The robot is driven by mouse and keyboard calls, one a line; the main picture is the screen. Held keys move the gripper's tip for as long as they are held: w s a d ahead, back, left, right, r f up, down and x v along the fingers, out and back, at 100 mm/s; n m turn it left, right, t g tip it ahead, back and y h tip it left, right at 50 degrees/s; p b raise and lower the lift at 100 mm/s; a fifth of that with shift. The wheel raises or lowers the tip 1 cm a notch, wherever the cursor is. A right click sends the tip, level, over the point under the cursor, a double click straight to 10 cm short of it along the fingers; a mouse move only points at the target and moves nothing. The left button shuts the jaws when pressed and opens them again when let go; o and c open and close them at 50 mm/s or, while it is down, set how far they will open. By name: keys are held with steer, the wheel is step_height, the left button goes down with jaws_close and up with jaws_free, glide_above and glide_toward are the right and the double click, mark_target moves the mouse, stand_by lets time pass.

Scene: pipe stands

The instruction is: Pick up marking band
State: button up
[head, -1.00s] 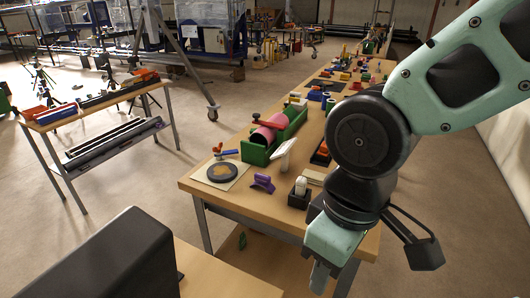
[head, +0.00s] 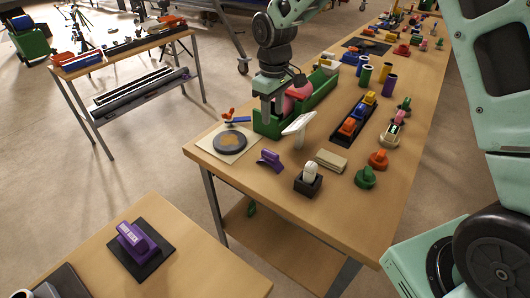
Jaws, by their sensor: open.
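I cannot tell for sure which object is the marking band; no piece is clearly marked as one. My gripper (head: 272,115) points down over the green trough-shaped stand (head: 322,90) at the front of the long table. It is open, with its fingertips close to the pink cylinder (head: 298,92) lying in that stand. The fingers hide part of the cylinder and stand, so I cannot tell whether they touch. A purple piece (head: 270,158) sits on the table in front of the stand. Another purple piece with white lettering (head: 133,236) rests on a black pad on the near table.
A round dark disc (head: 231,142) lies on a pale board at the table corner. A white tilted panel (head: 299,127), a black holder with a white item (head: 308,180) and a black tray of coloured pieces (head: 354,118) stand near the gripper.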

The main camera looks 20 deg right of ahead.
mark_target(270, 152)
step_height(270, 152, down, 12)
steer(key=p, duration=0.3)
steer(key=shift+s+a+r+p, duration=0.1)
steer(key=shift+r+p, duration=0.05)
steer(key=shift+p, duration=0.2)
steer(key=shift+s+a+f+p, duration=0.1)
steer(key=shift+f+p, duration=0.45)
steer(key=shift+a+f+p, duration=0.15)
steer(key=shift+f+p, duration=0.75)
steer(key=shift+f, duration=1.2)
steer(key=c, duration=0.8)
